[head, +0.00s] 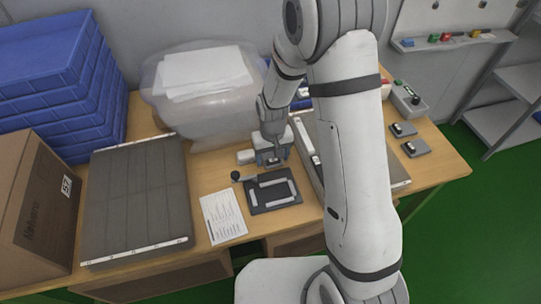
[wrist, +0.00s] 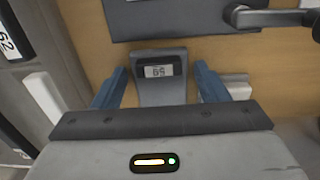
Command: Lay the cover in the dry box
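In the head view my gripper (head: 271,160) is low over the table behind a dark fixture plate (head: 293,206) and hides most of that piece. The plate bears pale bars and has a black knob (head: 236,175) at its left corner. A translucent tub (head: 213,122) with papers on top stands behind. I cannot tell for sure which thing is the cover or the dry box.
A white block (head: 246,157) lies left of my gripper. A grey slotted panel (head: 135,200), a paper sheet (head: 222,216), a cardboard box (head: 40,215) and stacked blue crates (head: 60,90) are leftward. Two small dark pieces (head: 403,129) (head: 415,148) lie at right.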

